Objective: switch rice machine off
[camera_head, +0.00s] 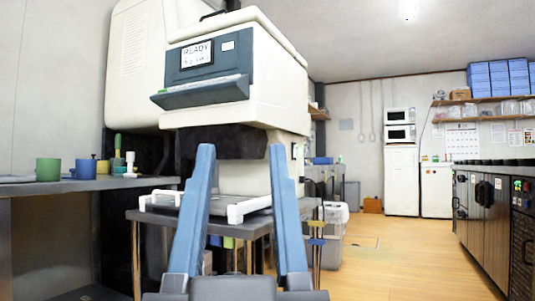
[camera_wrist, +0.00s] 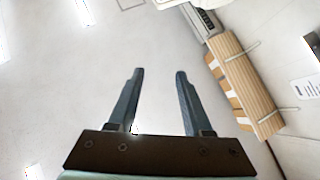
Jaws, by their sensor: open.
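The rice machine (camera_head: 285,95) is a large cream-white unit in the head view, left of centre. My gripper (camera_head: 238,150) has two blue fingers, open and empty, that show in front of the machine's lower part. The wrist view also shows my gripper (camera_wrist: 159,74) open, with nothing between the fingers.
The machine stands on a grey table (camera_head: 150,215). A counter (camera_head: 90,184) at left holds a green cup (camera_head: 48,169) and other items. Dark appliances (camera_head: 490,215) line the right side. The wooden floor (camera_head: 400,260) between is clear. The wrist view shows a slatted wooden piece (camera_wrist: 243,85).

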